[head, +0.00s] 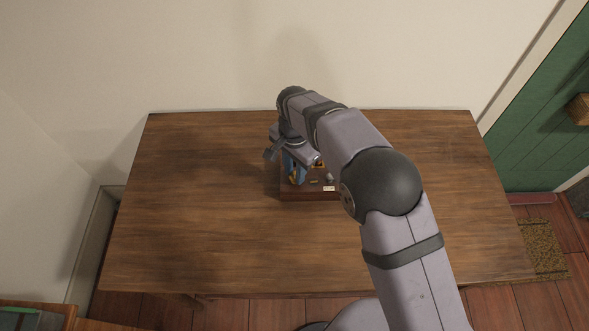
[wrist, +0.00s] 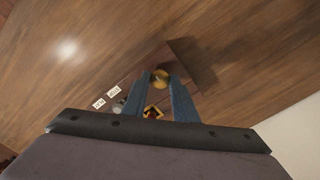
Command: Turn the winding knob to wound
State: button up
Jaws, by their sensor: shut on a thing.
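The brass winding knob (wrist: 160,78) sits between the tips of my gripper's two blue fingers (wrist: 161,86) in the wrist view. My gripper is shut on it. The knob belongs to a dark brown wooden box (head: 305,196) near the middle of the table, partly hidden by my arm in the head view. In the head view my gripper (head: 292,175) points down at the box's left part. The box carries two small white labels (wrist: 114,91), too small to read, and a small grey knob (wrist: 118,107). A yellow diamond-shaped piece with a dark red middle (wrist: 153,113) is partly hidden by my gripper.
The box stands on a wooden table (head: 190,220), otherwise clear to the left, right and front. A pale wall (head: 200,60) rises behind the table. A green door (head: 545,110) is at the right, and another wooden surface (head: 35,312) shows at the lower left.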

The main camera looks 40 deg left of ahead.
jog(key=shift+r, duration=0.1)
jog(key=o, duration=1)
jog(key=shift+o, duration=0.2)
jog(key=shift+r+b, duration=0.95)
jog(key=shift+r, duration=2.7)
jog(key=shift+w, duration=0.1)
jog(key=w+d+r, duration=0.1)
jog(key=w+d, duration=0.3)
jog(key=d, duration=0.6)
jog(key=w+d+r, duration=0.1)
jog(key=w+d, duration=0.2)
jog(key=d, duration=0.6)
jog(key=w+d+r, duration=0.1)
jog(key=w+d, duration=0.3)
jog(key=d, duration=0.6)
jog(key=s+d+f, duration=0.2)
jog(key=s+d, duration=0.4)
jog(key=d, duration=0.4)
jog(key=s+d+f, duration=0.1)
jog(key=s+d, duration=0.5)
jog(key=d, duration=0.3)
jog(key=shift+s+d+f, duration=0.15)
jog(key=shift+d+f, duration=0.2)
jog(key=shift+d, duration=0.05)
